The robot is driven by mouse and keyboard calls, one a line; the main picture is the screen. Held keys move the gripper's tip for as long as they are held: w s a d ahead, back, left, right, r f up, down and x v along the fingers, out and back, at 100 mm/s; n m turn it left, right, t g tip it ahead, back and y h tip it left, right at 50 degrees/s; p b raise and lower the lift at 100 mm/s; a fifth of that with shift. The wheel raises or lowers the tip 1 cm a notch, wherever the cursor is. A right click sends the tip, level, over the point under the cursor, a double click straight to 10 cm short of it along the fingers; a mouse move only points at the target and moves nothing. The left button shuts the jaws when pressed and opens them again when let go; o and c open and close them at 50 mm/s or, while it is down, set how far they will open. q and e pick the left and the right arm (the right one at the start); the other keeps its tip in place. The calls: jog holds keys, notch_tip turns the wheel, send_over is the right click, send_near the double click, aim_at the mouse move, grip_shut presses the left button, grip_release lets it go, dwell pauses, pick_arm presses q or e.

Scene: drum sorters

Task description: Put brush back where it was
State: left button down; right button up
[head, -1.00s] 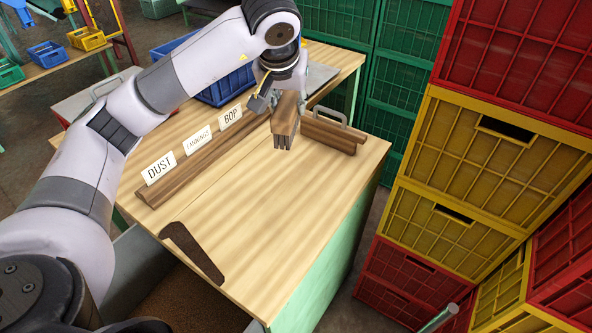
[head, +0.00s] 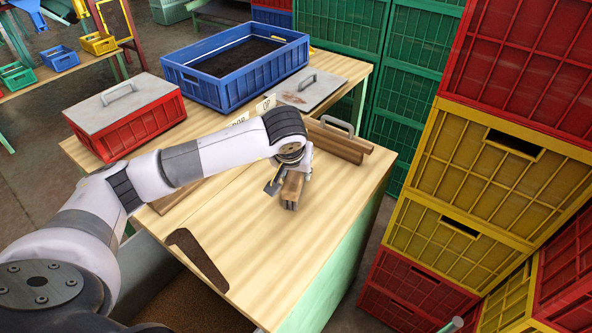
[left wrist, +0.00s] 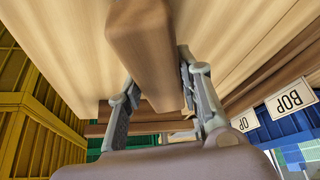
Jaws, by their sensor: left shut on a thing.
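The brush, a brown wooden block (head: 291,188), is in my left gripper (head: 284,178) over the right part of the light wooden tabletop (head: 265,240). The left wrist view shows the brush (left wrist: 145,45) between the two fingers of the left gripper (left wrist: 163,100), which is shut on it. I cannot tell whether the brush touches the tabletop. A wooden rail holds label cards; the "OP" card (head: 265,104) shows behind my arm, and the left wrist view shows the "BOP" card (left wrist: 291,98). My right gripper is not in view.
A blue crate (head: 235,70) and a lidded red box (head: 130,125) stand behind. Yellow crates (head: 440,235) rise at right. The front tabletop is clear.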

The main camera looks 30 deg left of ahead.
pick_arm(q)
jog(key=c, duration=1.1)
grip_release()
jog(key=shift+r, duration=0.2)
jog(key=v, duration=1.2)
jog(key=shift+f, duration=0.1)
